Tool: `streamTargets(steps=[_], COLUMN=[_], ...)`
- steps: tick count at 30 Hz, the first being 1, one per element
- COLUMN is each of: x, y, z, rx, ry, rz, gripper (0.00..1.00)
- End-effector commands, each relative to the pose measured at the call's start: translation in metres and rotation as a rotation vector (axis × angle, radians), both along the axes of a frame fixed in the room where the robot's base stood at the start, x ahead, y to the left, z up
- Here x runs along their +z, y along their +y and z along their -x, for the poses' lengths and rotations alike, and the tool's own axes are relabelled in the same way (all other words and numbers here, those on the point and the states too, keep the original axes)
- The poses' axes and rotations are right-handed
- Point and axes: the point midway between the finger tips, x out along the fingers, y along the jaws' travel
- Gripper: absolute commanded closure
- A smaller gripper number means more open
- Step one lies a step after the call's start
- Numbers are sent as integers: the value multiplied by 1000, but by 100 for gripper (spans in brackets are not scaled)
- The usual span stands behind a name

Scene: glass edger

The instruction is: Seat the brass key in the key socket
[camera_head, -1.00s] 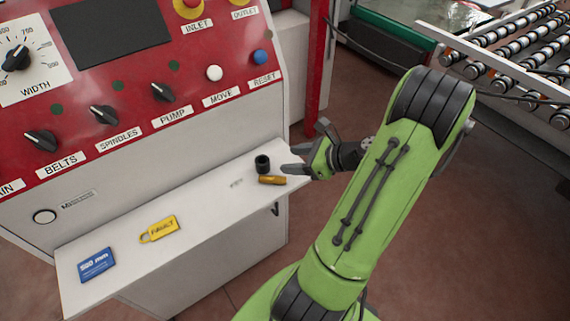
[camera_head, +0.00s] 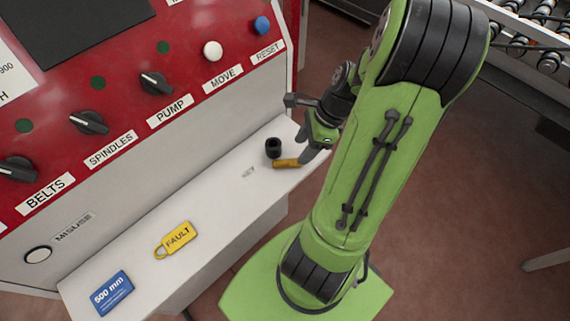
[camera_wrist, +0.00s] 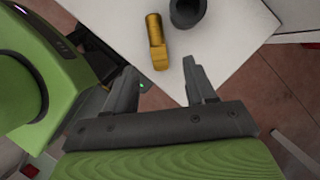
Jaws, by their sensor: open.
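The brass key (camera_head: 286,163) lies flat near the right end of the white shelf. It also shows in the wrist view (camera_wrist: 156,40), lying just ahead of my fingers. A short black hollow cylinder (camera_head: 273,148), which looks like the key socket, stands upright beside the key; its open top shows partly at the upper edge of the wrist view (camera_wrist: 187,14). My gripper (camera_head: 304,131) is open and empty at the shelf's right end, close to the key. In the wrist view its fingers (camera_wrist: 160,72) are apart, with the key's near end beyond the gap between them.
The red control panel (camera_head: 120,105) with knobs and buttons rises behind. The shelf between tag and key is clear.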

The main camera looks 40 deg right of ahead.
Motion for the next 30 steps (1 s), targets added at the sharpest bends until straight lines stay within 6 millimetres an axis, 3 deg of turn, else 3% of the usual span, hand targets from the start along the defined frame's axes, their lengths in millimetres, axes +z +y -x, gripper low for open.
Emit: streamTargets(steps=[9, 17, 28, 30], x=[-48, -52, -52, -51], y=[16, 18, 18, 17], z=[-11, -13, -13, -13], rx=[0, -3, -2, -2], ry=[1, 0, -1, -1], rz=[-3, 2, 2, 2], gripper=[45, 45, 98, 100])
